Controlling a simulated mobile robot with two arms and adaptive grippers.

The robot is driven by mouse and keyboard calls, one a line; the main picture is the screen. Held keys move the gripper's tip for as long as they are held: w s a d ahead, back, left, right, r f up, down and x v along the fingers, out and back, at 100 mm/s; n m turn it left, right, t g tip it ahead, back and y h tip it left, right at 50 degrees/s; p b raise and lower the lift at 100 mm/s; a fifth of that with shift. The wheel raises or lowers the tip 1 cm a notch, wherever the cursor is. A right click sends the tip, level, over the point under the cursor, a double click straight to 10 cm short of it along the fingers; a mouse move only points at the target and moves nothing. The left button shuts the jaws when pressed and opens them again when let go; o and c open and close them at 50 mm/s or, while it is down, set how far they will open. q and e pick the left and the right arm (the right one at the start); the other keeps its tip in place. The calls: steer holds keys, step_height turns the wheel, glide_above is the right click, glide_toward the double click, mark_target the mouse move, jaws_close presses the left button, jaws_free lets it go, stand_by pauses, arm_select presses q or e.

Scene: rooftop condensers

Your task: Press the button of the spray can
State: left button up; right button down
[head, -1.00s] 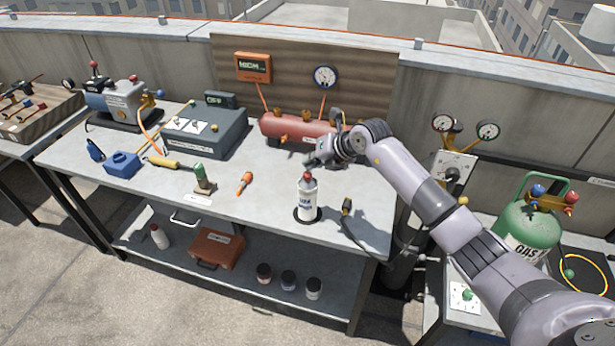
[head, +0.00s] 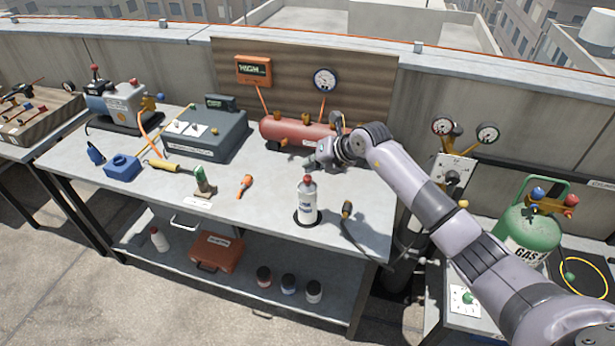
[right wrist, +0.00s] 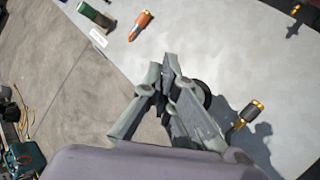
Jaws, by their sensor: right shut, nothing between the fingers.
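The spray can (head: 307,205) is a white upright cylinder with dark lettering and a red button (head: 307,178) on top. It stands on a dark round base near the front right of the workbench. My right gripper (head: 313,163) is shut and empty. In the head view it appears just above and behind the can's top, apart from the button. In the right wrist view the shut fingers (right wrist: 168,62) point over the bench, and the can is mostly hidden behind them. My left gripper is in neither view.
Behind my gripper lies a red tank (head: 290,130). An orange-handled tool (head: 245,184) and a green-and-grey item (head: 203,181) lie left of the can.

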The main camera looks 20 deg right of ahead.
mark_target(310, 176)
steer(key=shift+f, duration=0.45)
steer(key=shift+f+b, duration=0.55)
steer(key=shift+b, duration=0.05)
stand_by(0.9)
steer(key=shift+r, duration=0.1)
steer(key=shift+r+p, duration=0.7)
steer(key=shift+r, duration=0.15)
steer(key=shift+r+p, duration=1.85)
steer(key=shift+r, duration=0.7)
